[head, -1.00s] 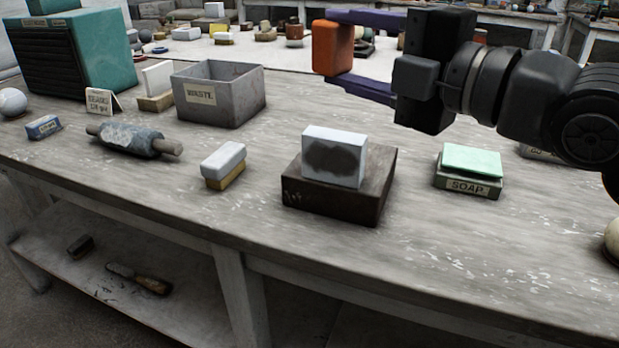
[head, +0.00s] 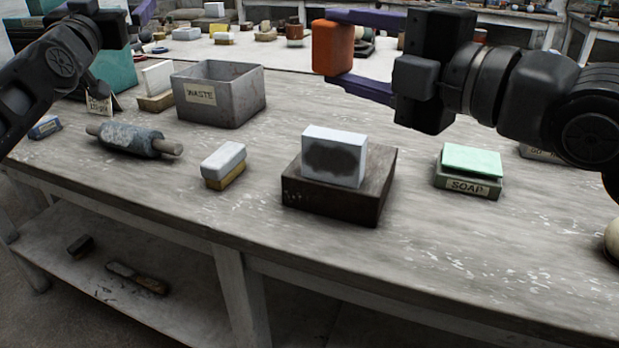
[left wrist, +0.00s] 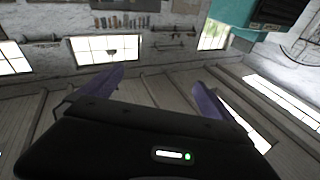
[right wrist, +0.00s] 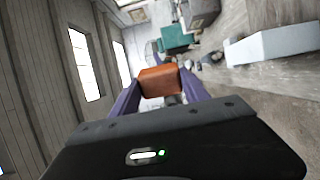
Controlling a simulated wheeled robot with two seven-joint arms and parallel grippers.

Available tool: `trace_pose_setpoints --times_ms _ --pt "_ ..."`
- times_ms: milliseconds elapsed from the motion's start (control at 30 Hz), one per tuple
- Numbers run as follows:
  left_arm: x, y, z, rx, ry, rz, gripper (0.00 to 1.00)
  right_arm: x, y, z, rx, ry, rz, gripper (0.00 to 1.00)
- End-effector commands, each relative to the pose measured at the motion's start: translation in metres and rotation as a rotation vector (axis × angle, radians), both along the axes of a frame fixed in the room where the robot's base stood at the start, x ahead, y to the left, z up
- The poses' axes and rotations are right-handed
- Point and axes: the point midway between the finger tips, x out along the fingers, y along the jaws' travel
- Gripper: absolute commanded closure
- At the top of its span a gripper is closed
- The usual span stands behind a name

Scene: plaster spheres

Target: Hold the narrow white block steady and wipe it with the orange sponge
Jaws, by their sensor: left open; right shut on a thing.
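The narrow white block (head: 320,151) stands upright on a dark wooden base (head: 330,203) at the middle of the bench. A dark grey smear covers much of its front face. My right gripper (head: 333,50) is shut on the orange sponge (head: 333,40) and holds it in the air above and behind the block, apart from it. The sponge also shows between the fingers in the right wrist view (right wrist: 160,80). My left gripper is at the top left of the head view, partly cut off. Its fingers are apart and empty in the left wrist view (left wrist: 158,82).
A soap dish (head: 468,178) with a green bar is right of the base. A white-and-yellow block (head: 223,165) and a grey-blue roller (head: 130,140) lie to the left. A grey waste box (head: 222,102) stands behind. The bench front beside the base is clear.

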Motion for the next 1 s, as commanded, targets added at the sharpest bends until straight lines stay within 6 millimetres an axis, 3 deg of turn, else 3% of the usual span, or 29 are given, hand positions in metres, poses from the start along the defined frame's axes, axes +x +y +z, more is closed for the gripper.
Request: trace_pose_setpoints --times_ms 33,100,267,400,533,667,767,1000 --pt "-0.006 -0.031 0.014 -0.041 -0.022 -0.061 0.00 0.000 0.000 0.000 0.000 0.000 0.000 0.84" --pt "-0.015 -0.072 0.031 -0.100 -0.045 -0.146 0.00 0.000 0.000 0.000 0.000 0.000 0.000 0.84" --pt "-0.049 -0.165 0.062 -0.205 -0.072 -0.343 0.00 0.000 0.000 0.000 0.000 0.000 0.000 0.84" --pt "-0.092 -0.242 0.081 -0.252 -0.075 -0.512 0.00 0.000 0.000 0.000 0.000 0.000 0.000 0.84" --pt "-0.144 -0.309 0.088 -0.233 -0.070 -0.653 0.00 0.000 0.000 0.000 0.000 0.000 0.000 0.84" --pt "-0.205 -0.367 0.078 -0.128 -0.066 -0.768 0.00 0.000 0.000 0.000 0.000 0.000 0.000 0.84" --pt "-0.253 -0.405 0.058 0.002 -0.073 -0.836 0.00 0.000 0.000 0.000 0.000 0.000 0.000 0.84" --pt "-0.371 -0.472 -0.011 0.351 -0.137 -0.972 0.00 0.000 0.000 0.000 0.000 0.000 0.000 0.84"
